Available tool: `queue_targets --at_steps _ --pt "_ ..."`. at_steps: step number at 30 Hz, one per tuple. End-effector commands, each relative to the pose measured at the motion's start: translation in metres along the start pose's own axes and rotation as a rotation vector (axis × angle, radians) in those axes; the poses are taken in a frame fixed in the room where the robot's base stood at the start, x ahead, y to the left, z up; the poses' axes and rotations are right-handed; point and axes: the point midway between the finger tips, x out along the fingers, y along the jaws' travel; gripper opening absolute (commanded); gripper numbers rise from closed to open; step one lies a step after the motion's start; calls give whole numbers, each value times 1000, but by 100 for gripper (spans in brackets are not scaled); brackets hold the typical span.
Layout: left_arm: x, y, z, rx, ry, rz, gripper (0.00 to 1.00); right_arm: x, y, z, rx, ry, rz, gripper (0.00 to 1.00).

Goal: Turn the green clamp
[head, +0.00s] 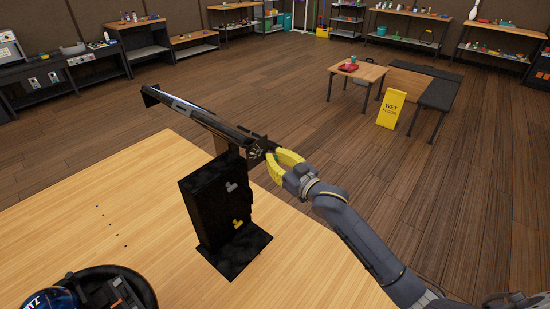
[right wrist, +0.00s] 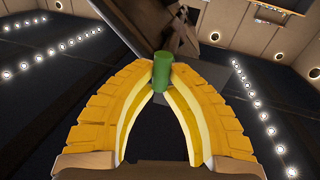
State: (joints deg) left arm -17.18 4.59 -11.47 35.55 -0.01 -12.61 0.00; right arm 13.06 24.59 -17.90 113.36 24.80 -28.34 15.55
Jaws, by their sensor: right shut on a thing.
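The green clamp (right wrist: 163,70) is a short green cylinder in the middle of the right wrist view. The yellow fingertips of my right gripper (right wrist: 161,88) are closed on it from both sides. In the head view my right gripper (head: 278,162) is at the right end of a long dark rail (head: 205,119), beside the black ball return stand (head: 212,208). The clamp itself is hidden there by the fingers and cannot be made out. My left gripper is not in view.
The stand has a flat black base on the wooden table (head: 130,190). A dark round tray (head: 140,285) with a blue ball (head: 50,299) is at the bottom left. A yellow wet floor sign (head: 391,108) stands on the floor beyond. The table left of the stand is clear.

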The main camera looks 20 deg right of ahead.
Motion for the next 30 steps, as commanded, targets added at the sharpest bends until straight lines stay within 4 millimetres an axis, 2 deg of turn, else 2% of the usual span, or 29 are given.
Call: queue_targets --at_steps 7,8,14,23,26,30 --pt "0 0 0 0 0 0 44 0 1 -1 -5 2 1 0" --pt "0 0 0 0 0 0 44 0 1 -1 -5 2 1 14" --pt "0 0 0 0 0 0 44 0 0 0 -4 1 1 37" --pt "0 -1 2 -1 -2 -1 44 -2 0 0 -3 1 0 38" --pt "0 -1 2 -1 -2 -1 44 -8 0 1 -4 0 0 38" --pt "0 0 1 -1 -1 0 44 -28 0 1 -3 -1 0 38"
